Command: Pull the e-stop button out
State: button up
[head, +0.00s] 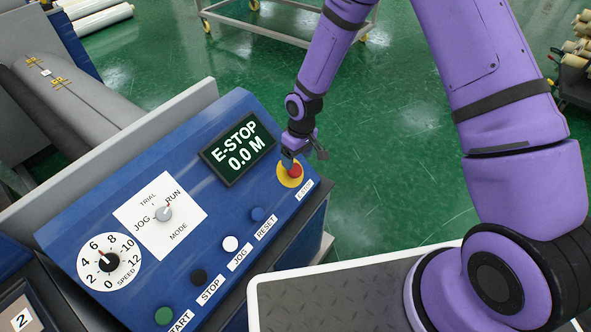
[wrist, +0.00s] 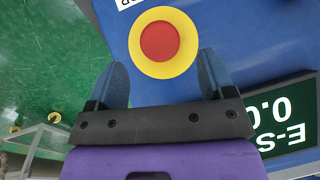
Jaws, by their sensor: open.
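The e-stop button (head: 295,171) is a red knob on a round yellow base, at the right end of the sloped blue control panel. In the wrist view the red e-stop button (wrist: 159,41) shows fully, just beyond the fingertips and roughly centred between them. My gripper (head: 300,161) is at the button in the head view, partly covering it. In the wrist view my gripper (wrist: 162,75) is open, with its two blue-grey fingers apart and nothing between them. I cannot tell how high the fingertips are above the panel.
The display (head: 238,148) beside the button reads E-STOP 0.0 M. A mode dial (head: 164,213), a speed dial (head: 108,261) and several push buttons, including blue RESET (head: 258,214), are on the panel. Green floor (head: 400,150) lies open to the right; a cart frame (head: 270,25) stands behind.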

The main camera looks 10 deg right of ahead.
aim_at(296, 169)
jog(key=shift+s+a+f, duration=0.1)
jog(key=shift+a+f, duration=0.05)
jog(key=shift+f, duration=1.3)
jog(key=shift+s+a+f, duration=0.1)
jog(key=shift+a+f, duration=0.05)
jog(key=shift+f, duration=1.3)
